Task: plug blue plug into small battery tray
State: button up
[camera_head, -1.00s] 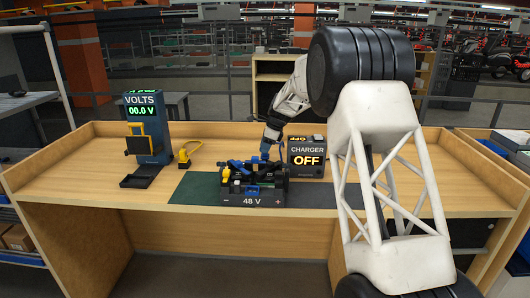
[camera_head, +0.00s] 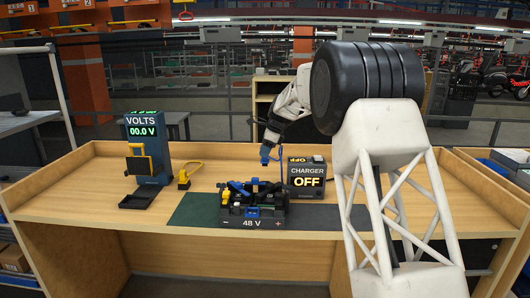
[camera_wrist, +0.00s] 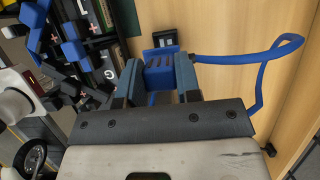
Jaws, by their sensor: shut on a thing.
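The battery tray (camera_head: 232,222), dark and labelled 48 V with − and + marks, stands on the dark green mat, holding several dark cells and blue and black parts. Part of it also shows at the upper left of the wrist view (camera_wrist: 106,62). My gripper (camera_head: 267,147) is above and behind the tray's right half in the head view. It is shut on the blue plug (camera_wrist: 160,72), which sits between the two fingers in the wrist view. The plug shows below the gripper in the head view (camera_head: 265,157), clear of the tray. A blue cable (camera_wrist: 235,58) loops away to the right.
The charger (camera_head: 306,181), reading OFF, stands right behind the tray. The volt meter (camera_head: 147,160), reading 00.0 V, stands at the left. A yellow plug with a cable (camera_head: 184,180) lies between meter and tray. The bench is bare at far left.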

jog(key=shift+r, duration=1)
dwell(0.7)
jog(key=n+g, duration=0.1)
jog(key=n, duration=0.3)
jog(key=shift+g, duration=0.3)
jog(key=n, duration=0.2)
jog(key=n+g+h, duration=0.1)
jog(key=n, duration=0.1)
jog(key=shift+n+g, duration=0.3)
jog(key=shift+n, duration=0.1)
jog(key=n+g+h, duration=0.1)
jog(key=n, duration=0.3)
jog(key=n+h, duration=0.2)
jog(key=n, duration=0.3)
jog(key=shift+s, duration=0.1)
jog(key=s+a, duration=0.3)
jog(key=s, duration=2.1)
jog(key=shift+s, duration=0.3)
dwell(0.5)
